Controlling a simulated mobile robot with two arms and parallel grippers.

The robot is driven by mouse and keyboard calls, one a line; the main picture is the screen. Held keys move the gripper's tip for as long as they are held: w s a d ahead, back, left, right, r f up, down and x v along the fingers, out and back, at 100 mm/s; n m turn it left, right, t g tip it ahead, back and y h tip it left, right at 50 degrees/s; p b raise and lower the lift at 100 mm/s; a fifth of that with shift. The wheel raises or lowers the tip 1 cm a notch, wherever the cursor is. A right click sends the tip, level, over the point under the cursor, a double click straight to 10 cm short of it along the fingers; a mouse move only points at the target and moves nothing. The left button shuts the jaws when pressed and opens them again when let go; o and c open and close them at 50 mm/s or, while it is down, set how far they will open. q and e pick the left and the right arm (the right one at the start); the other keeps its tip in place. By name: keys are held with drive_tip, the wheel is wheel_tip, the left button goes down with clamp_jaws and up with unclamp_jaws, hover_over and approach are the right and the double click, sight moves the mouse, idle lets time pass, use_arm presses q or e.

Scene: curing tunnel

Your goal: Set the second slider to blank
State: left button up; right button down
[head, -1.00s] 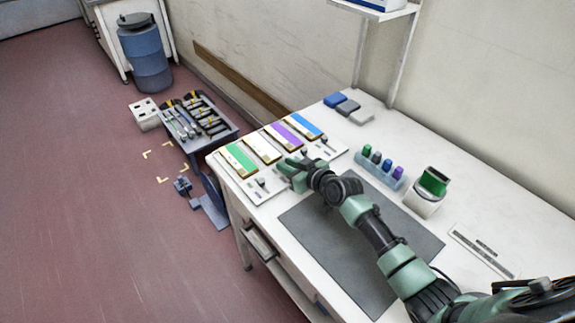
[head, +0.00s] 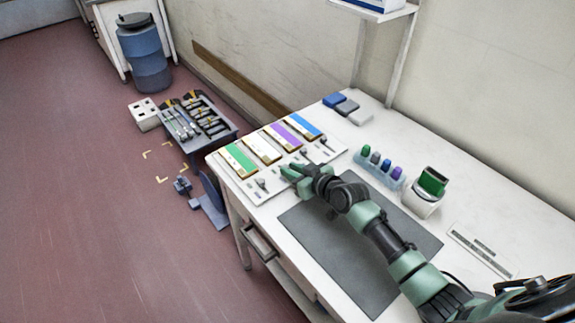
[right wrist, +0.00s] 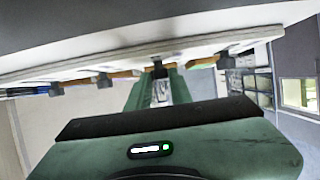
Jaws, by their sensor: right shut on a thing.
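The slider panel (head: 252,192) lies at the left end of the white table. It has four coloured windows in a row: green (head: 240,158), white (head: 262,149), purple (head: 284,138) and blue (head: 306,126). My right gripper (head: 287,172) is at the second slider, the one in line with the white window. In the right wrist view its fingers (right wrist: 160,80) are shut on a dark slider knob (right wrist: 158,70). One knob (right wrist: 225,62) shows to the right and two, such as this knob (right wrist: 105,80), to the left. My left gripper is out of view.
A dark mat (head: 325,250) lies under my right arm. A rack of coloured pegs (head: 378,170), a white holder with a green top (head: 425,195) and blue and grey blocks (head: 345,107) stand on the table. A tool cart (head: 200,120) is beyond its left end.

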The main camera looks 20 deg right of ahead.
drive_tip(key=c, duration=1.3)
unclamp_jaws()
drive_tip(key=shift+o, duration=0.2)
drive_tip(key=v, duration=0.8)
drive_tip(key=shift+w+b, duration=0.1)
drive_tip(key=shift+b, duration=0.25)
